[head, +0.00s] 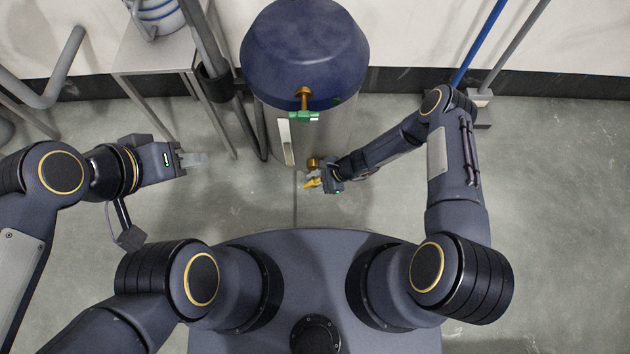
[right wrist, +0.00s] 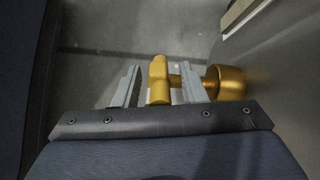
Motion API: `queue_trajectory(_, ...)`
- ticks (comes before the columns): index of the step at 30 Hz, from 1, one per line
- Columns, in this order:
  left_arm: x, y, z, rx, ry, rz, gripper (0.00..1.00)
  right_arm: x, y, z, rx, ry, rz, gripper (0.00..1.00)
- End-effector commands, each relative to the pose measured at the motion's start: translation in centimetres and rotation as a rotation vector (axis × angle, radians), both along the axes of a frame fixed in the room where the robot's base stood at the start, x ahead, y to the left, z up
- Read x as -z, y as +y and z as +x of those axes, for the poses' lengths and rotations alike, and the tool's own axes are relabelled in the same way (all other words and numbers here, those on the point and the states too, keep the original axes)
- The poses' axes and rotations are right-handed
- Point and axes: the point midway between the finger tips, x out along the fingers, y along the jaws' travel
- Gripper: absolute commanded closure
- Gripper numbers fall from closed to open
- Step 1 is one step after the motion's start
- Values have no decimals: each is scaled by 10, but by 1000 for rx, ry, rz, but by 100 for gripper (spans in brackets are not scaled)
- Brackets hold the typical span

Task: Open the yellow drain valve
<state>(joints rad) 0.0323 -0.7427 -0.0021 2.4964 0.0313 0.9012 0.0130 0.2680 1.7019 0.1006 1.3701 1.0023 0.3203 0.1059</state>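The yellow drain valve (head: 313,183) sits low on the front of the tank (head: 305,140), on a brass fitting (head: 313,163). In the right wrist view its yellow handle (right wrist: 158,82) stands between the two grey fingers of my right gripper (right wrist: 160,86), with a visible gap to the left finger. The round brass body (right wrist: 226,82) lies beyond the right finger. My right gripper also shows at the valve in the head view (head: 314,182). My left gripper (head: 196,160) is far left of the valve, over bare floor; its finger gap is unclear.
A green-handled valve (head: 304,116) on a brass pipe sits higher on the tank, below its blue dome (head: 304,55). A metal table (head: 150,60) and dark pipes stand to the left. Blue and grey poles (head: 480,40) stand at the right wall. The floor in front is clear.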

Motion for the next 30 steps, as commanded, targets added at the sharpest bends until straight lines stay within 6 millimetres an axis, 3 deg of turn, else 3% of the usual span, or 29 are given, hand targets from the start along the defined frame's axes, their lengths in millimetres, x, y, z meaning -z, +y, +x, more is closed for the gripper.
queue_trajectory(8,-1,0,0,0,0,0,61,-1,-1,0,0,0,0,61)
queue_trajectory(21,-25,0,0,0,0,0,61,-50,-43,0,1,-1,-1,61)
queue_trajectory(30,-27,0,0,0,0,0,61,-58,-53,0,1,1,0,61)
